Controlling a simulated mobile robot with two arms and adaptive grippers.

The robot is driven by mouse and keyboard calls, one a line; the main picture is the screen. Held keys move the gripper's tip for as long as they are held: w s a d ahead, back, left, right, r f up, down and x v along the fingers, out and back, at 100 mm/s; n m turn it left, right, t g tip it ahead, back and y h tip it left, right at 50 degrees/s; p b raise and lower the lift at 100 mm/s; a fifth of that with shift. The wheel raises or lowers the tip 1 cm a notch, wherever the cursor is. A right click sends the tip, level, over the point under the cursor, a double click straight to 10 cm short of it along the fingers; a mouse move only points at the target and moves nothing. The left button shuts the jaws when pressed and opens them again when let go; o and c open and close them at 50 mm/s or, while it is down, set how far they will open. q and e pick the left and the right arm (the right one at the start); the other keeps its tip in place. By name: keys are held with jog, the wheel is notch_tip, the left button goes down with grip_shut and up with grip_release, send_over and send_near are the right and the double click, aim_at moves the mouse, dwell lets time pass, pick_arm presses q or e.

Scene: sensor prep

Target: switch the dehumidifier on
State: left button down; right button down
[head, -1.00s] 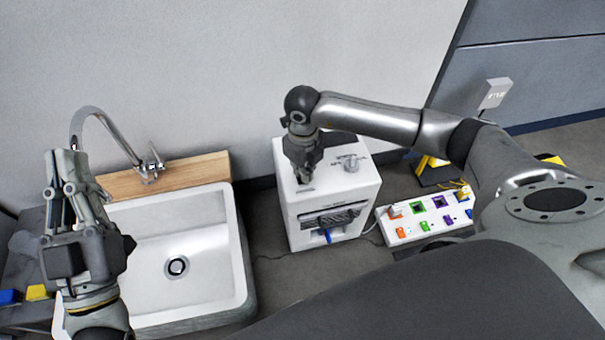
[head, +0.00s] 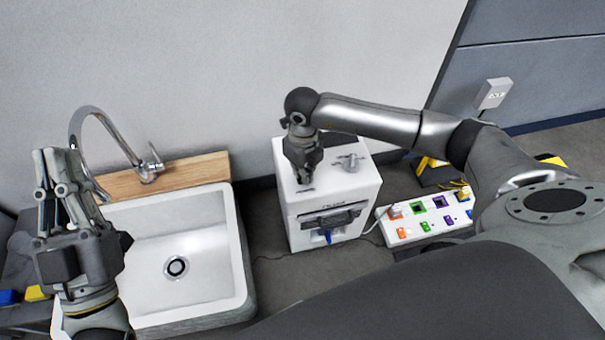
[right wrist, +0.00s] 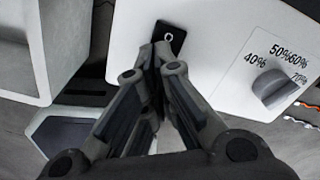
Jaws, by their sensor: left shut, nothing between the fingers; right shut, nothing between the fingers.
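The dehumidifier (head: 293,215) is a white box standing on the floor right of the sink. Its top has a grey dial (head: 350,162), which shows in the right wrist view (right wrist: 272,88) beside 40% to 70% marks. A black switch (right wrist: 174,36) with a white ring mark lies on the same panel. My right gripper (head: 305,182) is shut and empty, pointing down over the top's left part. In the right wrist view its fingertips (right wrist: 160,58) are at the switch's near end; I cannot tell whether they touch. My left gripper (head: 58,155) is shut and empty, raised over the sink's left side.
A white sink (head: 215,245) with a curved tap (head: 105,115) is at the left. A white power strip (head: 420,238) with coloured sockets and switches lies right of the dehumidifier, a cable near it. The wall is close behind. My right arm crosses above the strip's far side.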

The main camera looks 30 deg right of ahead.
pick_arm(q)
jog(key=shift+s+a+r+t+h+b, duration=0.15)
jog(key=shift+s+r+t+h+b, duration=0.3)
jog(key=shift+s+r+t, duration=0.75)
pick_arm(e)
jog(key=shift+f, duration=0.55)
dwell(0.6)
pick_arm(q)
jog(key=shift+s+r+g, duration=0.1)
jog(key=shift+g, duration=0.2)
